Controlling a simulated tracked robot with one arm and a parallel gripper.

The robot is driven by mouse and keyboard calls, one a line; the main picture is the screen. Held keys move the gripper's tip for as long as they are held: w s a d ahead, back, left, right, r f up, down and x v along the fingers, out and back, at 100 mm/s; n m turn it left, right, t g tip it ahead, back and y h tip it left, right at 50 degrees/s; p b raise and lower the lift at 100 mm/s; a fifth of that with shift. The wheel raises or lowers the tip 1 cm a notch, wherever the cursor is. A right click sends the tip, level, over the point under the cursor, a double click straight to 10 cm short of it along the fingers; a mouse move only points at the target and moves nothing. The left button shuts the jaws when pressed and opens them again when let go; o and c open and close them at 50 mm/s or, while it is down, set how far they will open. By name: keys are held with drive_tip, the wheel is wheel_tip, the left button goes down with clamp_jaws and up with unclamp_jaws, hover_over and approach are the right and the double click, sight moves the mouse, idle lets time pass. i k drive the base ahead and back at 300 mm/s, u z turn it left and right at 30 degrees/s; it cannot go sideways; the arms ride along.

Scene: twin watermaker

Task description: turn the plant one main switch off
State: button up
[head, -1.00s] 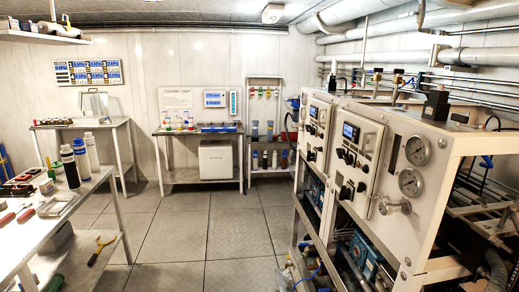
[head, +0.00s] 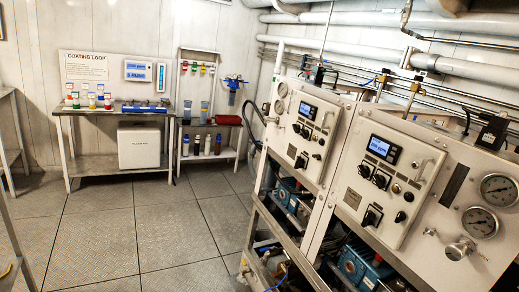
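Two white control panels stand side by side on the watermaker frame at the right. The nearer panel (head: 391,178) has a lit blue display (head: 379,148), black knobs and a larger black rotary switch (head: 372,216) low on its face. The farther panel (head: 306,134) has its own lit display (head: 308,111), knobs and a black rotary switch (head: 301,161) low down. Labels are too small to read, so I cannot tell which panel is plant one or how the switches are set. My gripper is not in view.
Two pressure gauges (head: 480,222) and a silver valve knob (head: 460,249) sit on the near right face. Blue pumps (head: 357,267) and hoses fill the lower frame. A bench (head: 72,165) with coloured bottles stands at the back left. The floor (head: 120,232) between is clear.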

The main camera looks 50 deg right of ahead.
sight(300, 160)
drive_tip(key=z, duration=0.45)
drive_tip(key=i, duration=1.3)
drive_tip(key=z, duration=0.8)
drive_tip(key=k, duration=0.8)
drive_tip(key=z, duration=0.2)
drive_tip(key=i, duration=0.85)
drive_tip(key=u, duration=0.1)
